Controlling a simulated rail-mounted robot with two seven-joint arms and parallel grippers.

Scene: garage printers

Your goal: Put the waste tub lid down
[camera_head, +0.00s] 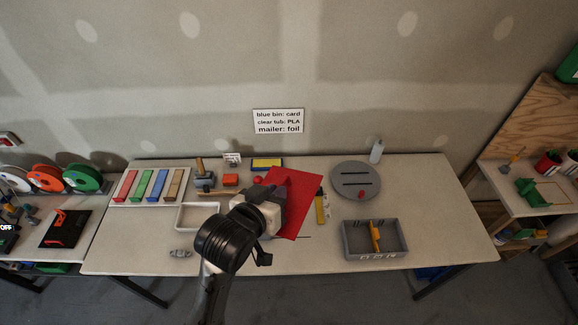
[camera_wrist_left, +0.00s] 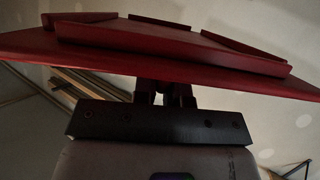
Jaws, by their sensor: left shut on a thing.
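The red waste tub lid (camera_head: 301,193) is held tilted above the middle of the table in the head view. It also shows large across the top of the left wrist view (camera_wrist_left: 170,42), with a raised rim on it. My left gripper (camera_wrist_left: 165,95) is shut on the lid's near edge. In the head view my left gripper (camera_head: 272,190) and wrist cover the lid's left part and the table beneath. My right gripper is not in view.
On the table are an open white-rimmed tray (camera_head: 181,226), a rack of coloured strips (camera_head: 150,187), a grey round plate (camera_head: 345,168), a white bottle (camera_head: 377,151) and a grey divided box (camera_head: 357,252). The table's right end is clear.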

